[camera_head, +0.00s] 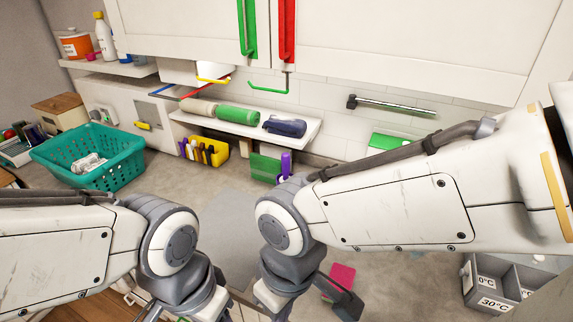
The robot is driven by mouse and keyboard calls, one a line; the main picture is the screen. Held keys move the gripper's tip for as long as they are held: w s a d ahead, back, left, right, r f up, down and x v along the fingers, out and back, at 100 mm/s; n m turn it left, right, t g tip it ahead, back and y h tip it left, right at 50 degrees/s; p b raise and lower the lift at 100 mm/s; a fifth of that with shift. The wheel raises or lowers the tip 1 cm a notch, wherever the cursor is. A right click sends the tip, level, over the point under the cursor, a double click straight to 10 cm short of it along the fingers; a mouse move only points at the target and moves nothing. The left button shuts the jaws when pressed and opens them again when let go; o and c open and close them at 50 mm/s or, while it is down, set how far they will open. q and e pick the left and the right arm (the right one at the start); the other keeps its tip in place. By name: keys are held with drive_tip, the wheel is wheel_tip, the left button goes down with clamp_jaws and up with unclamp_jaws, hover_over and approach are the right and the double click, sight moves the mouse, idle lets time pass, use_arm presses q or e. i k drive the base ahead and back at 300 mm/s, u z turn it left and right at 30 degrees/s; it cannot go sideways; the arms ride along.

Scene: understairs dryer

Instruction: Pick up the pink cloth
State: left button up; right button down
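The pink cloth (341,276) lies flat on the grey surface at the lower middle, right of centre. Its lower part is hidden behind a dark part of my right gripper (345,301), which overlaps it in the picture. I cannot tell whether they touch. My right gripper is mostly cut off by the bottom edge, so its opening cannot be judged. My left gripper (150,311) is at the bottom edge, left of the cloth and apart from it. It is also mostly cut off.
A teal basket (120,165) with white cloth stands at the left. A wall shelf (250,130) holds rolled cloths. Grey labelled bins (488,278) are at the lower right. Bare surface lies between my arms.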

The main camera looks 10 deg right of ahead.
sight(344, 275)
drive_tip(key=z, duration=0.7)
